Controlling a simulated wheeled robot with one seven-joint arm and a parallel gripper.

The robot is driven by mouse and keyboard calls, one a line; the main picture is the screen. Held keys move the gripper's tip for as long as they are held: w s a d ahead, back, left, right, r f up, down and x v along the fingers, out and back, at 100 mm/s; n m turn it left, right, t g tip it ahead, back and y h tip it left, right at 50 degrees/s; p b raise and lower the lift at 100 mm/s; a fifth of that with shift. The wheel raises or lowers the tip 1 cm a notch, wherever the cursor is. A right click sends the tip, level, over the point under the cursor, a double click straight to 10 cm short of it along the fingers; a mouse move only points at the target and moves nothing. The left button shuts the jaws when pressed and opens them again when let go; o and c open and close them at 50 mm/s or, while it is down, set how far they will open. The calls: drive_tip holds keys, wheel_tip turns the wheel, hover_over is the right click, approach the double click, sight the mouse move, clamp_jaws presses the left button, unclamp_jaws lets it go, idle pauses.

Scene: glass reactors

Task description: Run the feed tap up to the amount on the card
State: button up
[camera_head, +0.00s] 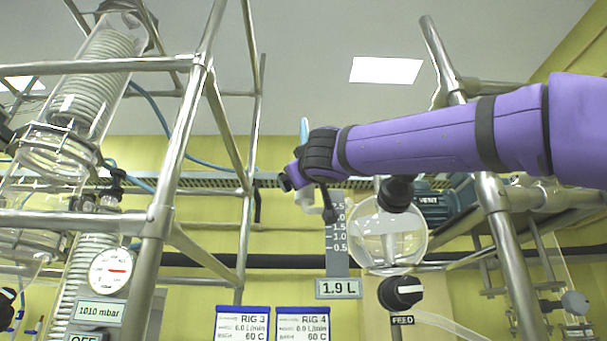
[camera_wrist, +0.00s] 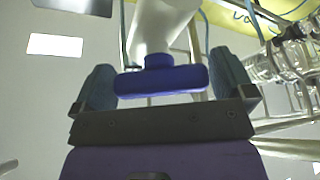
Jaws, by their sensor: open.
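The FEED tap (camera_head: 400,292) is a black knob with a white mark, above a FEED label (camera_head: 403,320) and below a round glass vessel (camera_head: 412,243). A readout (camera_head: 339,289) shows 1.9 L under a grey scale (camera_head: 338,262) marked 0.5 to 2.5. Two cards, RIG 3 (camera_head: 242,325) and RIG 4 (camera_head: 302,325), hang at the bottom; their small print is hard to read. My gripper (camera_wrist: 162,76) is open, its fingers either side of a blue bar-shaped handle (camera_wrist: 150,82) on a white stem. In the head view my gripper is above and left of the FEED knob.
Steel frame tubes (camera_head: 165,195) stand left of my gripper, with a coil condenser (camera_head: 98,75) and a pressure gauge (camera_head: 110,270) reading 1010 mbar. A blue VENT-labelled part (camera_head: 440,207) and more tubes (camera_head: 500,245) are at the right.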

drive_tip(key=shift+x, duration=0.85)
drive_tip(key=c, duration=0.6)
drive_tip(key=shift+c, duration=0.2)
drive_tip(key=shift+m, duration=0.4)
drive_tip(key=shift+d+r+m+t+h, duration=0.15)
drive_tip(key=shift+m+h, duration=0.6)
drive_tip(key=shift+m, duration=0.6)
drive_tip(key=shift+f+m+t+h, duration=0.1)
drive_tip(key=shift+m+t+h, duration=0.1)
drive_tip(key=shift+m+h, duration=0.9)
drive_tip(key=shift+d+r+m+t+h, duration=0.15)
drive_tip(key=shift+m+h, duration=0.3)
drive_tip(key=shift+m, duration=1.2)
drive_tip(key=shift+a+f, duration=0.1)
drive_tip(key=shift+f, duration=0.05)
